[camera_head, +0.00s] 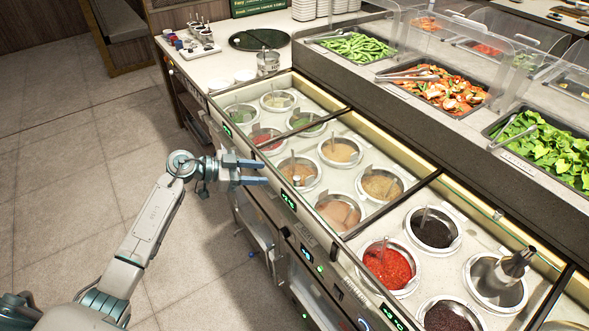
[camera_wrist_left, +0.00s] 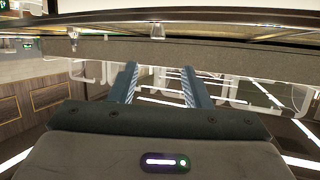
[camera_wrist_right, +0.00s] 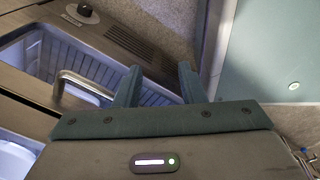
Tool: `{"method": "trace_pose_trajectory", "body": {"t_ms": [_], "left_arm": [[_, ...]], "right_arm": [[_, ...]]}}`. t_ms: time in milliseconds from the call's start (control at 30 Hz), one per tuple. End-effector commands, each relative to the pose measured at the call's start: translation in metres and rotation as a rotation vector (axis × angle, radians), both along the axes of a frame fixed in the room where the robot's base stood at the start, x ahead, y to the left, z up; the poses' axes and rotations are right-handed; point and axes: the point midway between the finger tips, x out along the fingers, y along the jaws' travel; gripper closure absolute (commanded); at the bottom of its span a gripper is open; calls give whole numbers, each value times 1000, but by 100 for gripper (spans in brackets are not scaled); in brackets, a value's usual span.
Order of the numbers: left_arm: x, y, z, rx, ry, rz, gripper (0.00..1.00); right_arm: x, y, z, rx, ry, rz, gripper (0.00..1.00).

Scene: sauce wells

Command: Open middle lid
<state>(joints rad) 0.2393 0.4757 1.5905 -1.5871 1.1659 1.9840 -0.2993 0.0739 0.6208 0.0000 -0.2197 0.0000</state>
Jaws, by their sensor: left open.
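The middle section of the sauce counter, with its clear lid (camera_head: 330,178) in a metal frame, holds several round wells of tan and brown sauce. The lid looks down over the wells, though the clear pane is hard to make out. My left gripper (camera_head: 265,172) is open and empty at the front edge of this section, its fingers pointing toward it. In the left wrist view, its two fingers (camera_wrist_left: 160,70) are apart beneath a dark overhanging edge. My right gripper (camera_wrist_right: 160,66) shows only in its own wrist view, open and empty, near a metal handle (camera_wrist_right: 78,84).
Left section wells (camera_head: 268,138) hold green and red sauces; right section wells hold red chili (camera_head: 388,268) and dark sauces. Behind stand food trays with greens (camera_head: 545,150) under clear guards. A tray of small jars (camera_head: 192,42) sits at the far end. Floor left of the counter is clear.

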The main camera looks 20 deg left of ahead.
Motion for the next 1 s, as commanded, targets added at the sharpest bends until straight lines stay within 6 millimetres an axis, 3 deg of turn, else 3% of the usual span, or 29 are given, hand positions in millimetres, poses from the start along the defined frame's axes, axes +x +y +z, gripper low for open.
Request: {"method": "trace_pose_trajectory", "body": {"t_ms": [167, 700, 1000], "left_arm": [[0, 2, -10, 38, 68, -8, 56], [39, -69, -41, 35, 66, -8, 56], [47, -82, -50, 39, 65, -8, 56]], "right_arm": [[-1, -2, 1, -2, 1, 1, 64], [-2, -12, 25, -13, 4, 4, 64], [-1, 0, 26, 0, 2, 0, 64]]}}
